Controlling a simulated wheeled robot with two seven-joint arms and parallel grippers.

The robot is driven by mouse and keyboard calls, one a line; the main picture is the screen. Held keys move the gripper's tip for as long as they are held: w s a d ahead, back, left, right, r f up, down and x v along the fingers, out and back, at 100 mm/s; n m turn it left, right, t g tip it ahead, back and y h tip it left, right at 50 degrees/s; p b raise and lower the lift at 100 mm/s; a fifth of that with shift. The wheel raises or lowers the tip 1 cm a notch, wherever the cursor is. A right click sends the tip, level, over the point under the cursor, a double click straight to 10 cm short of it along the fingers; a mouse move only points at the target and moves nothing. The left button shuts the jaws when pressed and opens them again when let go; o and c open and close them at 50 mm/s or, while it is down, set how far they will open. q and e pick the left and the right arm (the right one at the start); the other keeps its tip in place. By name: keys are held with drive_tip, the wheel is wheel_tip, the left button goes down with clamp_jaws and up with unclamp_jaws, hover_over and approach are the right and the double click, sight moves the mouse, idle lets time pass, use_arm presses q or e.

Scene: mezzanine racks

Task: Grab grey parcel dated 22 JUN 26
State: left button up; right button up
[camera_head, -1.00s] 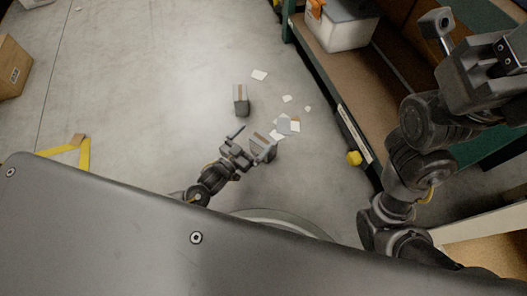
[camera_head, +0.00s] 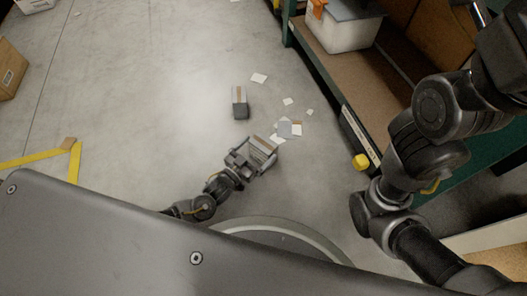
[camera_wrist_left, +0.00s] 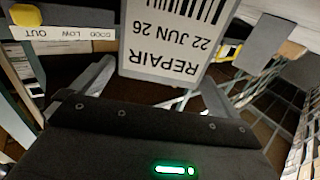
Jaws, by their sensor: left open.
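The grey parcel (camera_wrist_left: 175,40) fills the upper middle of the left wrist view. Its white label shows upside down and reads REPAIR, 22 JUN 26, with a barcode. In the head view this parcel (camera_head: 262,144) is at the end of my left arm, partly hidden by the gripper. My left gripper (camera_head: 262,152) is open, its fingers on either side of the parcel. In the left wrist view the fingers (camera_wrist_left: 155,85) stand apart, and I cannot tell whether they touch it. My right arm shows at the right of the head view, but its gripper is out of frame.
Another grey parcel with a brown strip (camera_head: 240,103) stands farther off on the floor. Loose papers (camera_head: 285,128) lie nearby. A green-framed shelf (camera_head: 350,85) with a pale bin (camera_head: 345,32) runs along the right. Floor to the left is mostly clear, with yellow tape (camera_head: 74,162).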

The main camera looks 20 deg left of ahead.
sight(269, 139)
use_arm(q)
drive_tip(key=b+x, duration=0.2)
drive_tip(key=x, duration=0.3)
drive_tip(key=shift+w+f+b, duration=0.1)
drive_tip(key=shift+f+b, duration=0.05)
drive_tip(key=shift+b, duration=0.25)
drive_tip(key=shift+w+d, duration=0.15)
drive_tip(key=shift+w, duration=0.05)
drive_tip(key=shift+r, duration=0.2)
drive_tip(key=c, duration=1)
